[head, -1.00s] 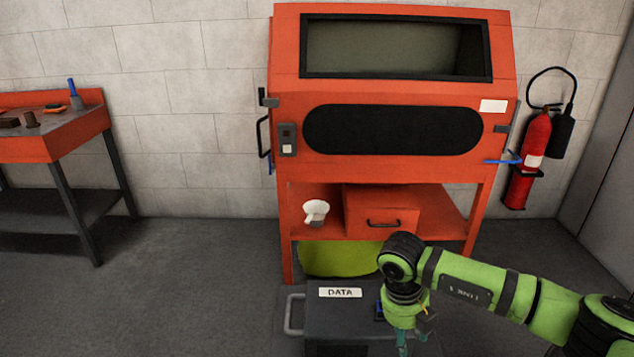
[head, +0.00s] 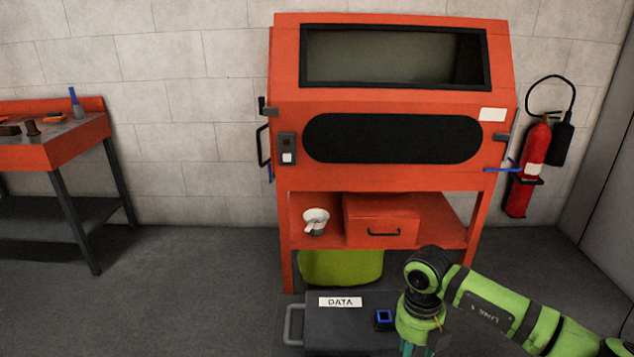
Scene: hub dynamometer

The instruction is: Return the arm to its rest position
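My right arm, green with black joints, comes in from the lower right of the head view. Its wrist hangs down in front of the right part of a dark grey box (head: 350,325) labelled DATA. Only the top of my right gripper (head: 412,350) shows at the bottom edge; its fingertips are cut off, so I cannot tell whether it is open or holds anything. A small blue-framed square (head: 385,317) lies on the box lid just left of the wrist. My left arm and gripper are not in view.
An orange cabinet (head: 400,85) with a window stands against the wall. Its shelf holds a white cup-like item (head: 315,221) and an orange drawer box (head: 381,225). A green bin (head: 340,267) sits below. A workbench (head: 55,148) is left, a fire extinguisher (head: 534,160) right. The left floor is clear.

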